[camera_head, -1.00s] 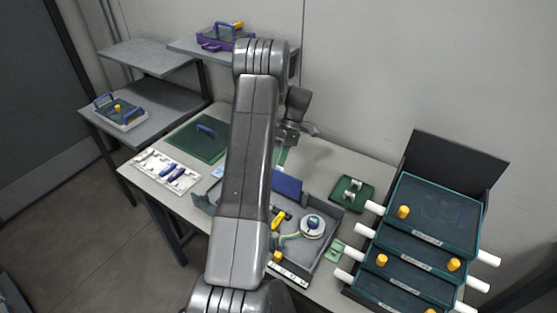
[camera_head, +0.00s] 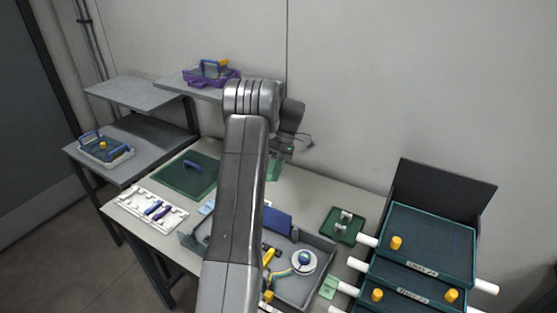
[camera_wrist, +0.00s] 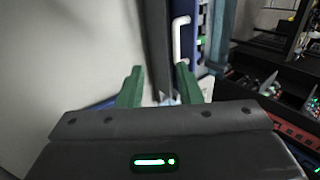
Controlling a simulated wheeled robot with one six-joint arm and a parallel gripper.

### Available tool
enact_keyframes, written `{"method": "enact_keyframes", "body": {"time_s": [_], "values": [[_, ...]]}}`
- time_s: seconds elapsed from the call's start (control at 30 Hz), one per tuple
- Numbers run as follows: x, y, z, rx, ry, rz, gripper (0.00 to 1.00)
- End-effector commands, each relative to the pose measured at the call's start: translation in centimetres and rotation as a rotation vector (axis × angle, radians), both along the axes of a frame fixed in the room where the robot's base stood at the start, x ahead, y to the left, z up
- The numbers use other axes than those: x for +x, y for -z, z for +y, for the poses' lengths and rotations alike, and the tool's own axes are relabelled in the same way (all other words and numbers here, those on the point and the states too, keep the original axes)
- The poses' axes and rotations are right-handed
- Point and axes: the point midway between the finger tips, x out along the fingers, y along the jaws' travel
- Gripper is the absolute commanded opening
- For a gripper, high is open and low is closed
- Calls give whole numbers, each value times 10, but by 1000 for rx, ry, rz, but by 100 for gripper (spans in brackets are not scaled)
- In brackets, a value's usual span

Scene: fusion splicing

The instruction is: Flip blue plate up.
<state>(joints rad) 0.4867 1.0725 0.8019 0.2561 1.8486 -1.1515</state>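The blue plate (camera_head: 277,220) stands raised at the back of a grey open tray (camera_head: 325,243) on the table, partly hidden behind my arm. My gripper (camera_head: 273,170) is above the table behind the tray, to the back of the blue plate and apart from it. One green finger shows there, partly covered by my arm. In the wrist view my gripper (camera_wrist: 161,87) has its two green fingers apart with nothing clearly between them. A blue panel with a white handle (camera_wrist: 180,38) appears beyond the fingers; I cannot tell whether it is the plate.
The grey tray also holds a yellow-handled tool (camera_head: 268,257) and a white reel (camera_head: 303,262). A green mat (camera_head: 185,178) and white rack (camera_head: 150,209) lie left. A small green tray (camera_head: 342,226) and stacked drawers (camera_head: 432,240) stand right. The wall is close behind.

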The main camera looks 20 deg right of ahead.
Motion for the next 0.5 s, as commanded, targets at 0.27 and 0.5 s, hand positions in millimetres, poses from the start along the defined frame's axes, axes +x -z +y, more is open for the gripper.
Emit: {"method": "enact_keyframes", "body": {"time_s": [0.27,0.5], "values": [[16,-44,-21,3,-1,3,32],[21,-55,-28,3,-1,3,32]]}}
